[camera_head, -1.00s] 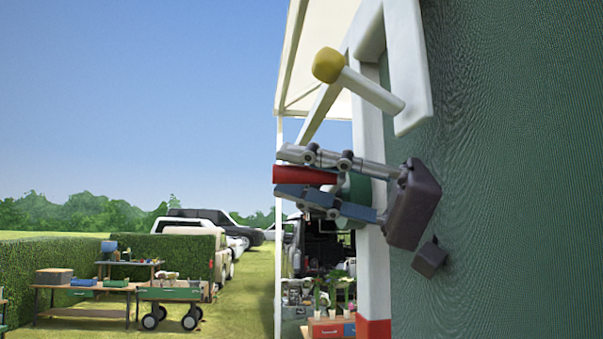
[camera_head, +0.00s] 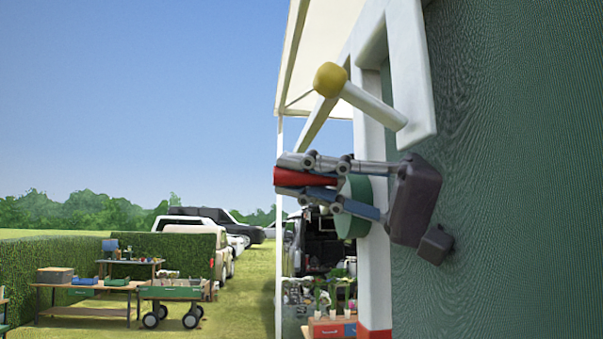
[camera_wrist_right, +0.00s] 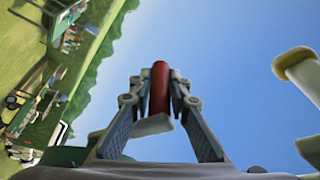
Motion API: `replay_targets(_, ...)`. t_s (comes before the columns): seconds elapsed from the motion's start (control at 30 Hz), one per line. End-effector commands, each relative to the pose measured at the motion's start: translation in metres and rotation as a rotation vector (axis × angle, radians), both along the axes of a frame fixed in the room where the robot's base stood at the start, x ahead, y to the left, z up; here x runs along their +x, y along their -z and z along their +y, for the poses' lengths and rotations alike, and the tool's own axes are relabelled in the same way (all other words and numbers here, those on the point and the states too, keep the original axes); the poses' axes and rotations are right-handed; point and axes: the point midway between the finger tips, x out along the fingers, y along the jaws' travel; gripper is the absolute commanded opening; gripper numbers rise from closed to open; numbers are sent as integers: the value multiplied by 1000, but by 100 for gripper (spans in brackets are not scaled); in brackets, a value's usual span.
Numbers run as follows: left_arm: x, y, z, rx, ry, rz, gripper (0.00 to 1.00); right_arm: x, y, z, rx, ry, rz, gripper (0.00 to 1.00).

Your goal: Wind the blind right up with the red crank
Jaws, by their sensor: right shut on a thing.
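The red crank handle (camera_head: 303,178) sits between the fingers of my right gripper (camera_head: 308,180), which is shut on it. In the right wrist view the crank handle (camera_wrist_right: 159,88) stands upright between the two fingertips (camera_wrist_right: 159,92). A green round part (camera_head: 352,206) shows behind the fingers, against the white post; the crank's arm is mostly hidden. The blind itself cannot be made out for certain. My left gripper is not in view.
A white bar with a yellow knob (camera_head: 330,79) juts out just above my right gripper. A white post (camera_head: 374,270) and a dark green wall (camera_head: 500,170) stand close on the right. Tables and a cart (camera_head: 172,293) are far off at left.

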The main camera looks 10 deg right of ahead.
Motion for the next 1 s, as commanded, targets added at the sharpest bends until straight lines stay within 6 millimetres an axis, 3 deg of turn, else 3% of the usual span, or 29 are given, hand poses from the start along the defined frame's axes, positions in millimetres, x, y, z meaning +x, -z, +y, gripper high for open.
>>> replay_targets(0.1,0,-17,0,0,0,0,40,3,-14,-1,-2,7,85,0)
replay_targets(0.4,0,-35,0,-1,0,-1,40,13,-27,-1,0,5,209,0)
replay_targets(1.0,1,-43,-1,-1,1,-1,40,21,-36,-1,5,2,206,0)
